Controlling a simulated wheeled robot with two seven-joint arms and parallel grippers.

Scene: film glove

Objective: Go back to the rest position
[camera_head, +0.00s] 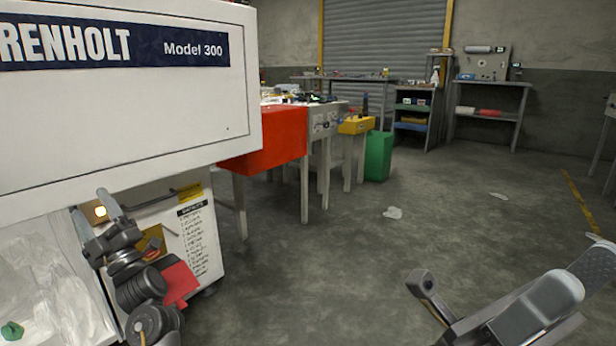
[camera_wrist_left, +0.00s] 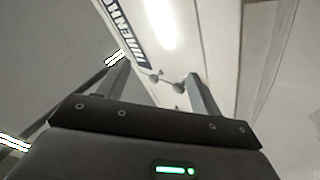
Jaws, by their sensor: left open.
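My left gripper (camera_head: 95,212) is raised at the lower left of the head view, in front of the white Model 300 machine (camera_head: 120,110). Its two fingers stand apart with nothing between them. The left wrist view shows the same open, empty fingers (camera_wrist_left: 155,80), with the white machine (camera_wrist_left: 205,40) and its dark name band beyond them. Whether a finger touches the machine, I cannot tell. Grey parts of my right arm (camera_head: 535,305) show at the lower right of the head view. No right fingers can be made out there.
A red bin (camera_head: 270,140), a yellow bin (camera_head: 356,125) and a green bin (camera_head: 378,156) stand beyond. The middle floor is mostly clear, with a few pale scraps (camera_head: 393,212).

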